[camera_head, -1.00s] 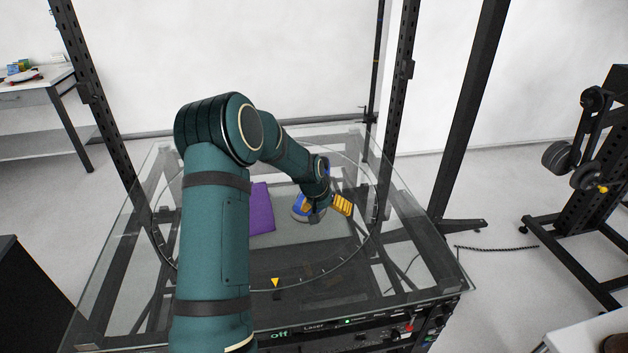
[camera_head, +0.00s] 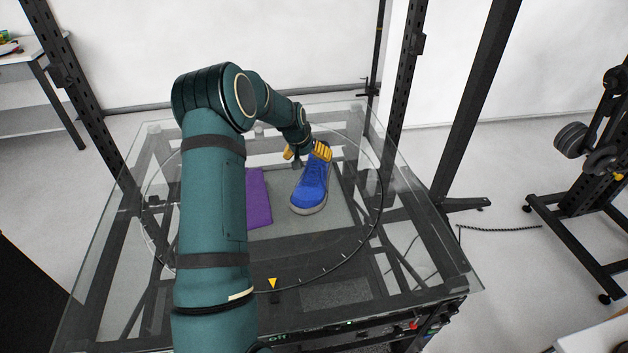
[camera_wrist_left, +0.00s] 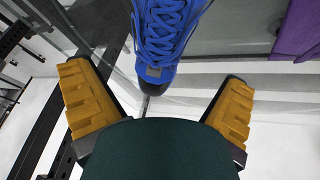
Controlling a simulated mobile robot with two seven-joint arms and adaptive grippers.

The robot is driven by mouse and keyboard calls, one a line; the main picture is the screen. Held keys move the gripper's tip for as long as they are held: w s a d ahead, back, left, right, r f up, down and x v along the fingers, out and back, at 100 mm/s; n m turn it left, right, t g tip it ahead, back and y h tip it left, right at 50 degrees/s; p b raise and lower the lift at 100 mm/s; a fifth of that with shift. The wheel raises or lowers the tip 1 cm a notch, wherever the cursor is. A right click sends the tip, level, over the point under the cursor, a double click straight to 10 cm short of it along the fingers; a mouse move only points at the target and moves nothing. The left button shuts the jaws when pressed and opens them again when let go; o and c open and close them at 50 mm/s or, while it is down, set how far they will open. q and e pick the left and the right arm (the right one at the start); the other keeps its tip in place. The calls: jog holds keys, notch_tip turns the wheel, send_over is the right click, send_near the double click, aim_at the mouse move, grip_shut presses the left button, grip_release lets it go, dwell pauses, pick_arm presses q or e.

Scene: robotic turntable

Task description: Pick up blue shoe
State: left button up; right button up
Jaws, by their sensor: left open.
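The blue shoe (camera_head: 312,188) lies on the glass turntable, its grey-soled end toward the front and its other end by my left gripper. My left gripper (camera_head: 306,151), with yellow finger pads, is at the shoe's far end. In the left wrist view the shoe (camera_wrist_left: 163,35) shows its laces and comes down from the top between the spread fingers. There the left gripper (camera_wrist_left: 160,108) is open, and nothing is between its pads except the shoe's end just beyond them. My right gripper is not in view.
A purple object (camera_head: 258,198) lies flat to the left of the shoe. The glass table (camera_head: 420,265) has dark upright posts around it, one (camera_head: 470,110) at the right. A black stand with rollers (camera_head: 590,165) is farther right.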

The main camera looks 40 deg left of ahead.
aim_at(311, 161)
pick_arm(q)
jog(key=x, duration=0.3)
jog(key=shift+w+f, duration=0.1)
jog(key=shift+s+x, duration=0.15)
jog(key=shift+x, duration=1.2)
jog(key=shift+s+x, duration=0.15)
jog(key=shift+x, duration=1.2)
jog(key=shift+f, duration=0.1)
jog(key=c, duration=1.3)
